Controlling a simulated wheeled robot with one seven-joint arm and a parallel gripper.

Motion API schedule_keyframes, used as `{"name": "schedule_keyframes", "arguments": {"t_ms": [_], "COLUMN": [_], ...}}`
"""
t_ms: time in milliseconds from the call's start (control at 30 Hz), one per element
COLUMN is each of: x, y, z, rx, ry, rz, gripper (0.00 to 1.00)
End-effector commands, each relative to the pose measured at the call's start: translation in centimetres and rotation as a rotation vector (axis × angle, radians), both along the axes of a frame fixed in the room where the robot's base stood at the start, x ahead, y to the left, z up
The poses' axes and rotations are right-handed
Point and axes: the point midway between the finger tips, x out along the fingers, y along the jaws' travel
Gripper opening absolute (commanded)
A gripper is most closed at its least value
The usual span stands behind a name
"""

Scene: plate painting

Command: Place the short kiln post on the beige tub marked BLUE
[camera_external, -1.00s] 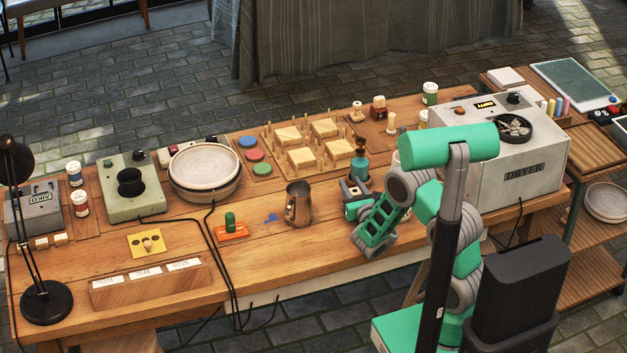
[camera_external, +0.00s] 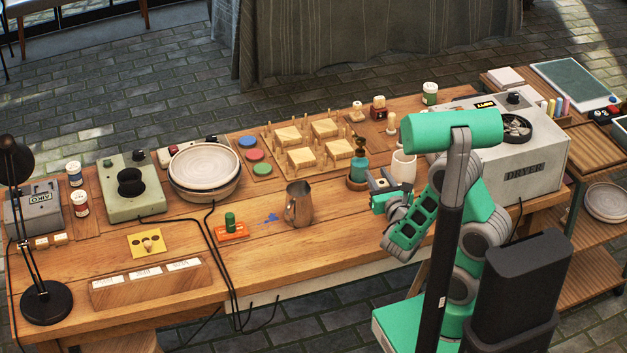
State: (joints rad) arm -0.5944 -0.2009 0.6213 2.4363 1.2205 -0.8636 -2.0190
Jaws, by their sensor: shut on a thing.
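My gripper (camera_external: 376,180) is low over the right half of the workbench, between a teal bottle and a white cup. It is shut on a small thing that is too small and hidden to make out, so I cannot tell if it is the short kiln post. A small white tub with a blue label (camera_external: 74,173) stands at the far left of the bench, away from my gripper. Its lettering is too small to read, so I cannot confirm the BLUE mark.
The teal bottle (camera_external: 359,168) and white cup (camera_external: 403,168) stand close to my gripper. A metal pitcher (camera_external: 299,204) is to its left, and the grey dryer (camera_external: 527,165) to its right. The wooden rack (camera_external: 303,158) is behind.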

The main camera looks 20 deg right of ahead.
Motion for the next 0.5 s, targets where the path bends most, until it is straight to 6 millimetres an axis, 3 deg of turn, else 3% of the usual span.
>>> {"name": "schedule_keyframes", "arguments": {"t_ms": [133, 500], "x": [0.1, 2.8], "y": [-3.2, -8.5], "z": [1.1, 6.8], "rx": [0.005, 0.003], "ry": [-0.006, -0.006], "rz": [-0.076, -0.249], "gripper": [0.0, 0.0]}}
